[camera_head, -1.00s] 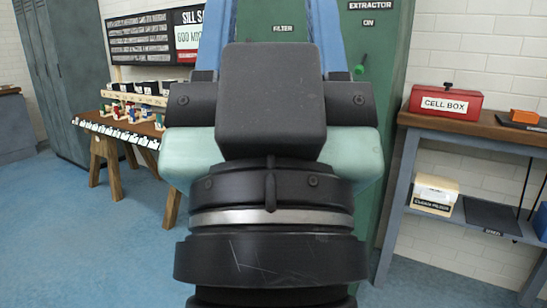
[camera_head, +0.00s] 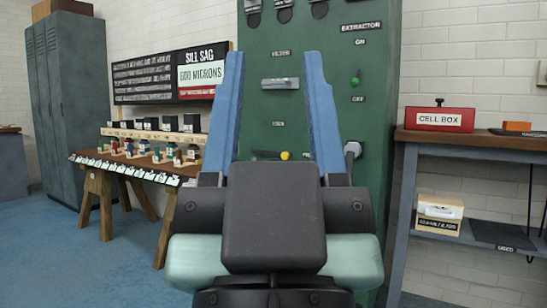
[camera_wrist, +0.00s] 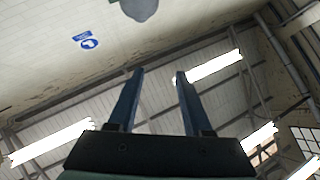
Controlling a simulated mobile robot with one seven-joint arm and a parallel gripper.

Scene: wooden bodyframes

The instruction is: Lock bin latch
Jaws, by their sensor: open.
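My gripper (camera_head: 273,60) points up in the head view, its two blue fingers wide apart and empty in front of the green extractor cabinet (camera_head: 374,130). Between the fingers, behind them, a silver handle (camera_head: 280,84) shows on the cabinet under a small label. Lower down, a dark lever with a yellow tip (camera_head: 284,156) shows partly behind the gripper, below another small label. I cannot tell for sure which fitting is the bin latch. The cabinet's lower front is hidden by my arm. In the wrist view my open gripper (camera_wrist: 159,72) faces the ceiling and upper wall.
A green-knobbed ON/OFF switch (camera_head: 356,80) is on the cabinet's right side. A shelf bench (camera_head: 410,140) with a red cell box (camera_head: 440,117) stands at right. Blue floor (camera_head: 50,250) is open at left.

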